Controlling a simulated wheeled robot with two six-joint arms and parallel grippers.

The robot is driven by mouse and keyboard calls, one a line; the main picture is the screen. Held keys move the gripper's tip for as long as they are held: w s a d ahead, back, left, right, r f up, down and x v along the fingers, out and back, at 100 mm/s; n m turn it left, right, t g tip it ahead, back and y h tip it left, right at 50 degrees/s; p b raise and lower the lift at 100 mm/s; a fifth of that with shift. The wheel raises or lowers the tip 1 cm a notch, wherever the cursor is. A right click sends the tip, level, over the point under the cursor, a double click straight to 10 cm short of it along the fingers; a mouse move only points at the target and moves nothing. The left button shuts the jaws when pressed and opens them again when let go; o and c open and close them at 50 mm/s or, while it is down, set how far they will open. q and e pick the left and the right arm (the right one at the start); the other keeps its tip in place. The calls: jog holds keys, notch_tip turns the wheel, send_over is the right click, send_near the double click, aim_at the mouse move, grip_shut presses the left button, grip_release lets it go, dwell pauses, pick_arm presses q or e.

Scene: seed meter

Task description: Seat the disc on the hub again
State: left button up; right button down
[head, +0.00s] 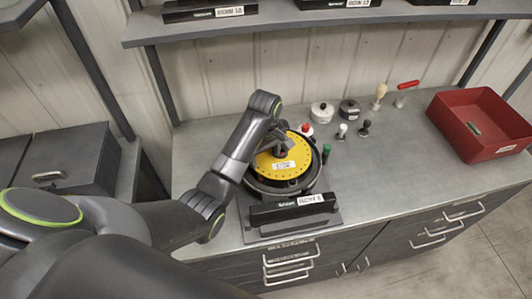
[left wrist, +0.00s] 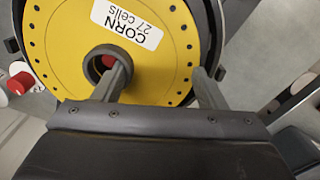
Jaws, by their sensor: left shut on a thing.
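The yellow disc (head: 270,164), labelled "CORN 27 cells" in the left wrist view (left wrist: 70,70), has small holes around its edge and a larger centre hole. It lies over the round black meter housing (head: 284,190). My left gripper (left wrist: 160,78) is shut on the disc, one finger at the centre hole and the other at the outer rim. In the head view this gripper (head: 283,147) covers the disc's far part. A dark reddish part, perhaps the hub, shows through the centre hole. I cannot tell whether the disc touches the housing. My right gripper is out of view.
A red knob (head: 306,129) and a green knob (head: 326,149) stand close by the housing. Two round containers (head: 322,112) and several small handled items stand behind right. A red bin (head: 446,119) is at the right. The front right worktop is clear. A shelf (head: 270,25) hangs above.

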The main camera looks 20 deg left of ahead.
aim_at(265, 162)
pick_arm(q)
jog(key=shift+w+a, duration=0.1)
jog(key=shift+a, duration=0.05)
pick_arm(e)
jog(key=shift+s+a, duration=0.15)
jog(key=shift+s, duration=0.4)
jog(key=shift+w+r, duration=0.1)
pick_arm(q)
jog(key=shift+d+r, duration=0.1)
jog(key=shift+d, duration=0.1)
jog(key=shift+p, duration=0.3)
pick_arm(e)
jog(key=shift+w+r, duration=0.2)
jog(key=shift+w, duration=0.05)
pick_arm(q)
jog(key=shift+a, duration=0.1)
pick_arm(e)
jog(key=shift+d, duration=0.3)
pick_arm(q)
jog(key=shift+f, duration=0.7)
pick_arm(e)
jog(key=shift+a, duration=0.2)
pick_arm(q)
jog(key=shift+f, duration=0.8)
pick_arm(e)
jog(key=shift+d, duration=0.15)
pick_arm(q)
jog(key=shift+s+f, duration=0.2)
jog(key=shift+f, duration=0.05)
dwell(0.7)
